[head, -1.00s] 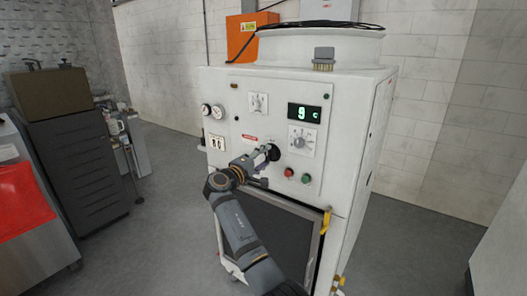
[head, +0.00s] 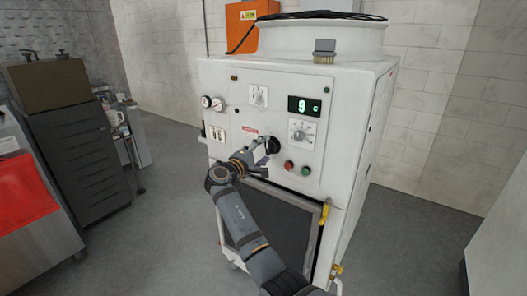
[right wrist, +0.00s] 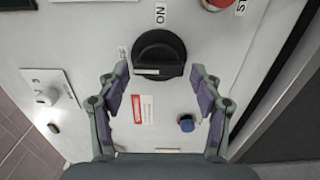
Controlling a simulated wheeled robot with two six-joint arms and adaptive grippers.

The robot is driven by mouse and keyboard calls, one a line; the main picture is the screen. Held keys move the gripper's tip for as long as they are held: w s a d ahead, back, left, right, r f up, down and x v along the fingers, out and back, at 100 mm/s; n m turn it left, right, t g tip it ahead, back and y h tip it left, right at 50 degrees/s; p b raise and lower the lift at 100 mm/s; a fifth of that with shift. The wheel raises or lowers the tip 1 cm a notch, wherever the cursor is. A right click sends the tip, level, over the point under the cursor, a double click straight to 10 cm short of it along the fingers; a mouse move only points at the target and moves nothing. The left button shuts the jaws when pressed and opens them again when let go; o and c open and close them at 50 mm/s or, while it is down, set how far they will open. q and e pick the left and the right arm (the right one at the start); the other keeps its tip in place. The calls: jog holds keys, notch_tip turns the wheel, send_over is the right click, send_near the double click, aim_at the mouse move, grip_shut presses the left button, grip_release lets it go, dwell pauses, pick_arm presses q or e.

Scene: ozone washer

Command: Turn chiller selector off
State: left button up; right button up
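The chiller selector is a black round knob (head: 274,146) on the white front panel of the machine. In the right wrist view the black knob (right wrist: 160,50) has a raised grip bar with a white mark, and an "ON" label stands at its upper edge. My right gripper (head: 262,151) is in front of the panel at the knob. In the right wrist view my right gripper (right wrist: 160,72) is open, with one fingertip on each side of the knob's lower part. Whether the fingers touch it I cannot tell. My left gripper is not in view.
A red button (head: 288,166) and a green button (head: 305,171) sit right of the knob. A white dial (head: 302,133) and a display reading 9 C (head: 304,106) are above. A dark grille door (head: 280,222) is below. Free floor lies left of the machine.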

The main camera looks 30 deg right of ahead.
jog(key=shift+o, duration=0.3)
jog(key=v, duration=0.7)
jog(key=shift+a, duration=0.25)
jog(key=shift+s, duration=0.1)
